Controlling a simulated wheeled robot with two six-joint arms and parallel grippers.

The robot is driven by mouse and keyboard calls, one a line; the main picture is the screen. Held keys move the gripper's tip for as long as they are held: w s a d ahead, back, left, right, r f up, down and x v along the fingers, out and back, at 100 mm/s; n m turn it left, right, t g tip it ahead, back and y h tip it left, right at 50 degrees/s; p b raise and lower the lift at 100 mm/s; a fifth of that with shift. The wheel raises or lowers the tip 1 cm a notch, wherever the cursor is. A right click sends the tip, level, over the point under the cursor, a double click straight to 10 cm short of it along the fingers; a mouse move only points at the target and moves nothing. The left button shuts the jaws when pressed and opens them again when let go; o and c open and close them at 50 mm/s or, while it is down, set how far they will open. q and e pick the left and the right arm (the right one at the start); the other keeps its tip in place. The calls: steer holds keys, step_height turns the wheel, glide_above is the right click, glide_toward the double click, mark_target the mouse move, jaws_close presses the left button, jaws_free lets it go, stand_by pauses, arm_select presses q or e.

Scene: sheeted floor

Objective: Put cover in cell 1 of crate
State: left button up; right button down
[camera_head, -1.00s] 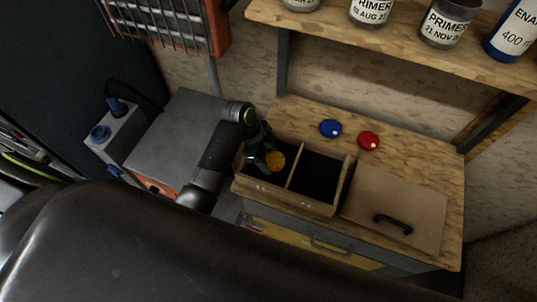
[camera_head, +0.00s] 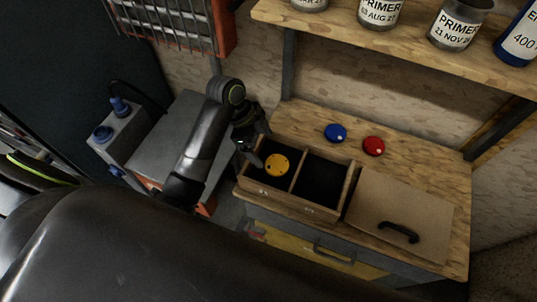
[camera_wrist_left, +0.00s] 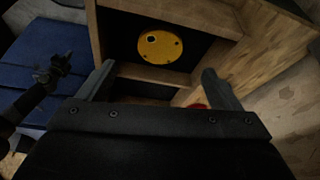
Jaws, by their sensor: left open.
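A yellow round cover (camera_head: 277,165) with small dark holes lies in the left cell of the wooden crate (camera_head: 342,190). The right cell is empty and dark. The cover also shows in the left wrist view (camera_wrist_left: 160,47), beyond the fingertips and apart from them. My left gripper (camera_head: 252,152) is at the crate's left end, beside the cover. Its two fingers stand apart with nothing between them in the left wrist view (camera_wrist_left: 159,75). My right gripper is not in view.
A blue disc (camera_head: 335,132) and a red disc (camera_head: 373,146) lie on the bench behind the crate. A brown board with a black handle (camera_head: 399,232) lies right of the crate. A shelf (camera_head: 400,40) with cans overhangs the back.

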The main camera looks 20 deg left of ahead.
arm_select(q)
steer(key=v, duration=0.4)
steer(key=shift+f, duration=0.1)
stand_by(0.4)
steer(key=s+a+f+n+t+y, duration=0.1)
steer(key=s+a+f+n+y, duration=0.1)
steer(key=s+a+n, duration=0.35)
steer(key=s+a+f+n+t+y, duration=0.1)
steer(key=s+a+n+y, duration=0.1)
steer(key=s+n, duration=0.6)
steer(key=s+a+f+n+t+y, duration=0.15)
steer(key=s+a+n, duration=0.25)
steer(key=s, duration=0.5)
step_height(320, 180, down, 29)
steer(key=a+g+b, duration=0.1)
steer(key=g+b, duration=0.1)
steer(key=b, duration=0.2)
steer(key=s+d+f+b, duration=0.1)
steer(key=s+f+b, duration=0.2)
steer(key=s+f, duration=1.2)
step_height(320, 180, down, 4)
steer(key=shift+f+g, duration=0.1)
steer(key=shift+g, duration=0.35)
